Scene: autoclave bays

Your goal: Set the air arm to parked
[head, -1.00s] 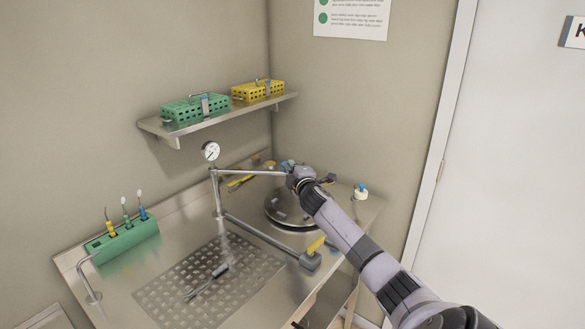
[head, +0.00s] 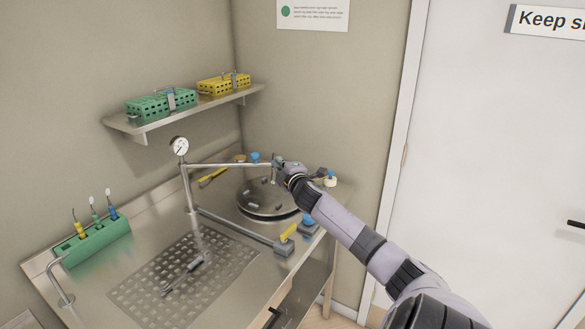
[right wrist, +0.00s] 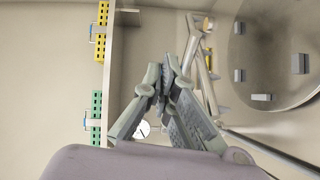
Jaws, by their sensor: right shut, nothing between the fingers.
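The air arm (head: 228,165) is a thin metal tube reaching right from an upright post (head: 187,190) on the steel bench, with a short nozzle hanging at its end over a round lid (head: 268,197). A lower bar from the same post ends in a grey block (head: 283,249) with a yellow piece. My right gripper (head: 280,165) is at the tube's free end, partly hiding it. In the right wrist view its fingers (right wrist: 162,76) are shut and empty, beside a metal tube (right wrist: 208,85). Whether they touch is unclear. My left gripper is out of view.
A gauge (head: 179,147) tops the post. A shelf (head: 180,113) holds green and yellow baskets. A green rack (head: 92,242) with brushes stands at left, and a dark tool (head: 185,275) lies on the perforated plate. A white door (head: 480,150) is at right.

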